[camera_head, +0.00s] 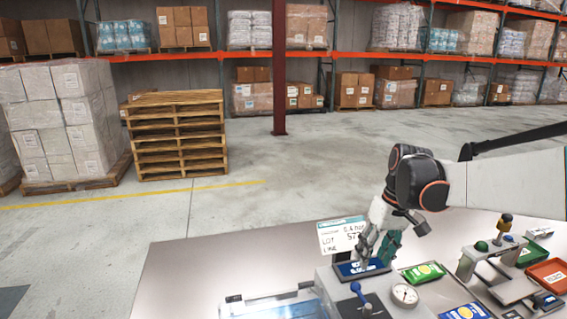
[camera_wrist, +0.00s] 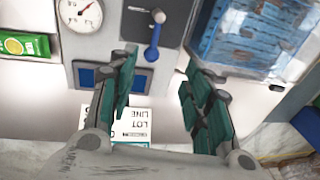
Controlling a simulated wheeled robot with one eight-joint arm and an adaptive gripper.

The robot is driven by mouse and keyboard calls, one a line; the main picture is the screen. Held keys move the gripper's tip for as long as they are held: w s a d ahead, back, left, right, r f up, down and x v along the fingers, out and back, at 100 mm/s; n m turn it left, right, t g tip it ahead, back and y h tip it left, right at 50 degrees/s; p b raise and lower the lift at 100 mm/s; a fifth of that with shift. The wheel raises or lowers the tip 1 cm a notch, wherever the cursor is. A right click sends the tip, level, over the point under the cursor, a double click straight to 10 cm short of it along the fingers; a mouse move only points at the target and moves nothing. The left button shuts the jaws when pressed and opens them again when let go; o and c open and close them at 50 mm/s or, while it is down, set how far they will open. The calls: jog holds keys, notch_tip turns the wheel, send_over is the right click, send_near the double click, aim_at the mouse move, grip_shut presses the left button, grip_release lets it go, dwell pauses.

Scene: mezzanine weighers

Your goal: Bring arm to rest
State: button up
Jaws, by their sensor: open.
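My gripper (camera_head: 378,246) hangs from my arm over the table, beside a grey machine. In the wrist view my gripper (camera_wrist: 158,88) has its two green-padded fingers spread apart, with nothing between them. Under it are the grey machine (camera_wrist: 110,45) with a dial gauge (camera_wrist: 81,12), a blue-handled lever (camera_wrist: 153,38) and a small blue display (camera_wrist: 92,76). The head view shows the dial gauge (camera_head: 404,294) and the blue lever (camera_head: 358,290) in front of the gripper. Whether the fingertips touch the machine cannot be told.
A sign card (camera_head: 343,236) stands behind the machine. Green packets (camera_head: 424,272), a press-like stand (camera_head: 490,262) and a red tray (camera_head: 549,275) lie to the right. A clear-lidded blue case (camera_wrist: 250,35) is beside the lever. The table's left part (camera_head: 210,270) is bare.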

jog(key=s+a+r+m+t+h, duration=0.1)
jog(key=s+a+t, duration=0.1)
jog(key=s, duration=0.8)
jog(key=s+a+m+t+h, duration=0.1)
jog(key=s+a+t, duration=0.2)
jog(key=s, duration=0.7)
jog(key=shift+a+r+t, duration=0.15)
jog(key=shift+r+t, duration=0.2)
jog(key=shift+t, duration=0.65)
jog(key=shift+c, duration=0.5)
